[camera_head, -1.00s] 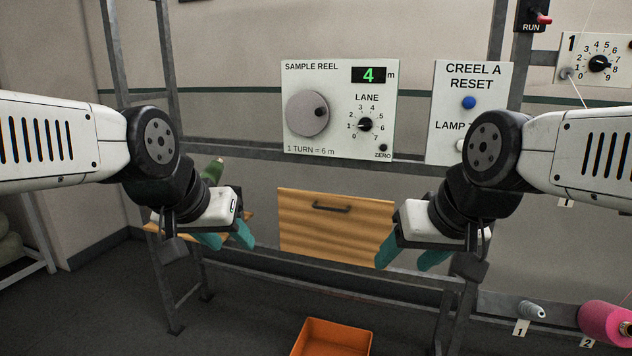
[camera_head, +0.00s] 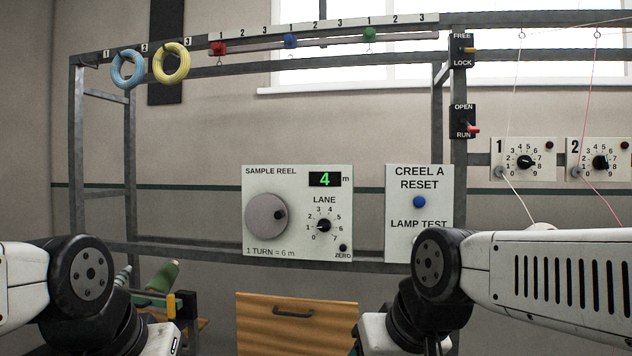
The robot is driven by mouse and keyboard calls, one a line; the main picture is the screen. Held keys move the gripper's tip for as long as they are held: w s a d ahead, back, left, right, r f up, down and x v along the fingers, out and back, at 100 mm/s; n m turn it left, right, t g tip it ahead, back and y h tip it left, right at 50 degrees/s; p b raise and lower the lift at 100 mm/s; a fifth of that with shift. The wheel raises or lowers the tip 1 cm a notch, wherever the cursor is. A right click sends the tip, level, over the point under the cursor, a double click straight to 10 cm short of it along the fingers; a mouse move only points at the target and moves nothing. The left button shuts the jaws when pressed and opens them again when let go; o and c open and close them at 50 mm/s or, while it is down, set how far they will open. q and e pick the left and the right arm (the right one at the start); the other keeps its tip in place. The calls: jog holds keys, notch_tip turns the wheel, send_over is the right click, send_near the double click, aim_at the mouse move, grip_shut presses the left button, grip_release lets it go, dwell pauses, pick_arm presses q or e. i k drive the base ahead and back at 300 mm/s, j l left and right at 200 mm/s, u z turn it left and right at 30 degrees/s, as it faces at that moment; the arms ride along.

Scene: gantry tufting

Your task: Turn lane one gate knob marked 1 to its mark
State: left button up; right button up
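The lane one gate panel marked 1 (camera_head: 497,147) is on the frame at the right. Its black gate knob (camera_head: 525,162) sits inside a numbered dial, its pointer seeming to face right; the exact number and any target mark are too small to tell. A white thread runs down past a grey eyelet at the panel's lower left. My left gripper (camera_head: 163,341) and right gripper (camera_head: 377,336) show only their white bodies at the bottom edge. Their fingers are out of frame. Both are far left of and below the knob, touching nothing visible.
A second gate panel (camera_head: 572,148) marked 2 stands just right of panel 1. The sample reel panel (camera_head: 262,235) and the creel reset panel (camera_head: 397,247) hang at centre. FREE/LOCK (camera_head: 461,62) and OPEN/RUN (camera_head: 462,133) switches are on the post left of panel 1.

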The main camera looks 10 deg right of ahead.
aim_at(523, 161)
jog(key=z, duration=1.55)
